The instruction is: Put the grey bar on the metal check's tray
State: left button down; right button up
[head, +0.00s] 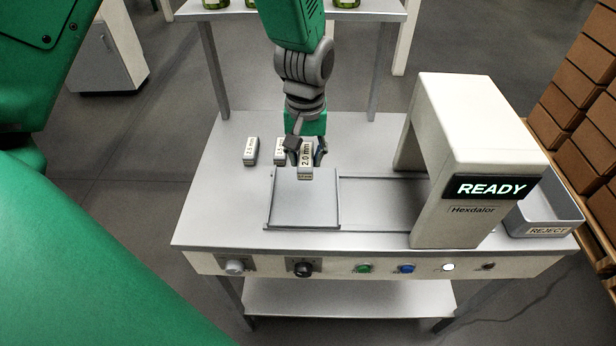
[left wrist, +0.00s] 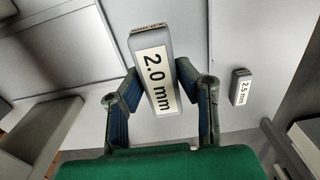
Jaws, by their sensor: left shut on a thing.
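My left gripper (head: 306,158) is shut on a grey bar (head: 306,174) with a white "2.0 mm" label. The bar also shows between the fingers in the left wrist view (left wrist: 153,68), tilted in the picture. In the head view it appears at the back edge of the metal check's tray (head: 303,212), a flat plate with low side rails. The bar seems to be above the surface, but its exact height is hard to tell. The tray looks empty. My right gripper is not in view.
A "2.5 mm" bar (head: 251,151) and another bar (head: 279,150), partly hidden by the gripper, stand left of the held bar. The white arch with the "READY" display (head: 491,188) stands at the right. A grey "REJECT" bin (head: 545,214) is beyond it.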

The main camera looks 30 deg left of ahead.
pick_arm(q)
send_over(305, 194)
notch_tip(305, 194, down, 5)
jog(key=shift+s+d+r, duration=0.1)
jog(key=shift+d, duration=0.05)
jog(key=shift+f, duration=0.4)
jog(key=f, duration=0.3)
jog(key=shift+a+f, duration=0.3)
jog(key=shift+f, duration=0.3)
jog(key=shift+d, duration=0.25)
jog(key=shift+d, duration=0.1)
jog(key=c, duration=1.3)
grip_release()
jog(key=shift+c, duration=0.2)
jog(key=shift+o, duration=0.8)
jog(key=shift+f, duration=0.1)
jog(key=shift+a, duration=0.2)
